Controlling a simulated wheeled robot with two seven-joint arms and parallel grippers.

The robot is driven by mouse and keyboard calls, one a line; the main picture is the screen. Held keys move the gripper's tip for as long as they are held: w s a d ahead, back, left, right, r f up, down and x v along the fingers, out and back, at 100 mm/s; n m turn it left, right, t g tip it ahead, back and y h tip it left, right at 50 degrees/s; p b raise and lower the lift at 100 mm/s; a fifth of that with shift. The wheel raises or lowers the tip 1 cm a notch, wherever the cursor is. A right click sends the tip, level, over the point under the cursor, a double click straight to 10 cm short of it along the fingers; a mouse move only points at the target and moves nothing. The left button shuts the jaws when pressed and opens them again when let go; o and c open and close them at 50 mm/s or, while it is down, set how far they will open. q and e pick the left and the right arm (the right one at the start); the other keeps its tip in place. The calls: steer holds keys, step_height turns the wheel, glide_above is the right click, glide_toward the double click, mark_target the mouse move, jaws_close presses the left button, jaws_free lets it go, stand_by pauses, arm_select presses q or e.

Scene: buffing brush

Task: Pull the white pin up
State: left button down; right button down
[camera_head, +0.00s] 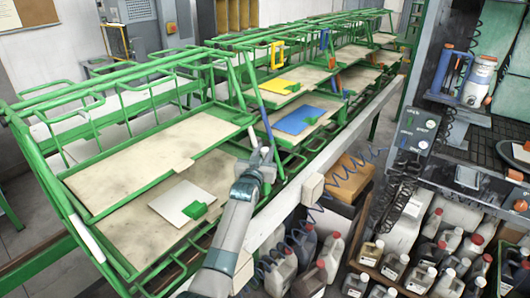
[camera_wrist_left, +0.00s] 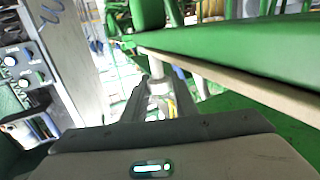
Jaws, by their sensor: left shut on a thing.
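My left gripper (camera_head: 261,157) is at the right edge of the near green rack, by a rack post. In the left wrist view, the gripper's two dark fingers (camera_wrist_left: 160,95) are close around a pale upright piece, the white pin (camera_wrist_left: 157,87). The gripper is shut on it. In the head view a pale upright bit of the pin (camera_head: 252,136) shows just above the fingers; the rest is hidden by the gripper. My right gripper is not in view.
The green rack (camera_head: 150,200) holds beige boards, with a white plate (camera_head: 178,202) on the lower one. A green rail (camera_wrist_left: 240,45) passes close to the gripper on the right in the wrist view. Several jugs (camera_head: 440,245) stand on shelves at right.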

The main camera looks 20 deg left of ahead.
arm_select(q)
steer(key=shift+r, duration=0.3)
steer(key=c, duration=1.4)
jaws_free()
steer(key=shift+f, duration=0.15)
steer(key=shift+s, duration=0.85)
steer(key=s+b, duration=0.4)
steer(key=s, duration=1.1)
steer(key=shift+s+d, duration=0.35)
steer(key=shift+d, duration=0.05)
